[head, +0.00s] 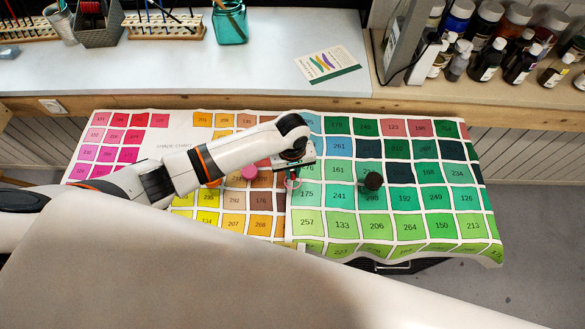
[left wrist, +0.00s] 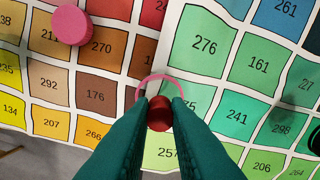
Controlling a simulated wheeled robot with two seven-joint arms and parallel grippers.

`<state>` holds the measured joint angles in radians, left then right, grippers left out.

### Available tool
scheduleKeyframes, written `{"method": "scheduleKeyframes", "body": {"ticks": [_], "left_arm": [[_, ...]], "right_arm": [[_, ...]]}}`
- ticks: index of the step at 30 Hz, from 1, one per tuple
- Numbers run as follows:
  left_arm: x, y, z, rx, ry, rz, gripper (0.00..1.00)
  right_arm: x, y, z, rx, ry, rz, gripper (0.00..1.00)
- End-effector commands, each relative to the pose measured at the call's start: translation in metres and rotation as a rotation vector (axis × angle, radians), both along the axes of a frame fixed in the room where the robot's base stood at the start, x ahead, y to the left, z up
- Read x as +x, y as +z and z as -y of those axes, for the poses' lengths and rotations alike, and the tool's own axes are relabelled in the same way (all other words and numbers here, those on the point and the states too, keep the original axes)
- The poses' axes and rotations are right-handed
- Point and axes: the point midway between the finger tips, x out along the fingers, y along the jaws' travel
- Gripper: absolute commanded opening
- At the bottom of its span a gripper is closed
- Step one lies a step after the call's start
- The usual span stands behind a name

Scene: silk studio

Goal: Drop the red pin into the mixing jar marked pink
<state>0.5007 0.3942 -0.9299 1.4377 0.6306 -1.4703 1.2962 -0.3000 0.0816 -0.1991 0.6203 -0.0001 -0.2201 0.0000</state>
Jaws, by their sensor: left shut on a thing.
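My left gripper (left wrist: 160,112) is shut on the red pin (left wrist: 159,117), whose round red head shows between the green fingertips. Just beyond the fingertips is a thin pink ring (left wrist: 162,78), which looks like the rim of a clear jar; the fingers and pin hide its near part. I cannot tell whether the pin is over the opening or inside it. In the head view the pink ring (head: 293,184) shows below my left gripper (head: 290,181), over the colour-chart cloth. My right gripper is not in view.
A pink round lid or disc (head: 249,172) lies left of the gripper, with an orange one (head: 213,183) farther left. A dark round one (head: 373,181) stands to the right. The chart cloth (head: 340,228) is otherwise mostly clear. Bottles (head: 490,60) crowd the back-right shelf.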

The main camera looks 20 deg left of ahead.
Motion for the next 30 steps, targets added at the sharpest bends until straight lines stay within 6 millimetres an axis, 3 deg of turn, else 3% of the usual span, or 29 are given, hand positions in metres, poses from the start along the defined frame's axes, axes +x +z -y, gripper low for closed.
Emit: {"method": "scheduleKeyframes", "body": {"ticks": [11, 12, 16, 25, 30], "left_arm": [[0.000, -0.002, 0.000, 0.000, 0.000, 0.000, 0.00], [0.000, -0.002, 0.000, 0.000, 0.000, 0.000, 0.20], [0.000, -0.002, 0.000, 0.000, 0.000, 0.000, 0.41], [0.000, 0.000, 0.000, 0.000, 0.000, 0.000, 0.41], [0.001, 0.018, 0.000, -0.002, 0.000, 0.002, 0.41]], "right_arm": [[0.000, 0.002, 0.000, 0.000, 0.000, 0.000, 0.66], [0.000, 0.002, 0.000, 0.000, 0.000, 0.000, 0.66], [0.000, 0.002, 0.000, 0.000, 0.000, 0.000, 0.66], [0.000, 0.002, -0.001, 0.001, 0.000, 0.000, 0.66], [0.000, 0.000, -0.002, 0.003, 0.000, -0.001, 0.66]]}}
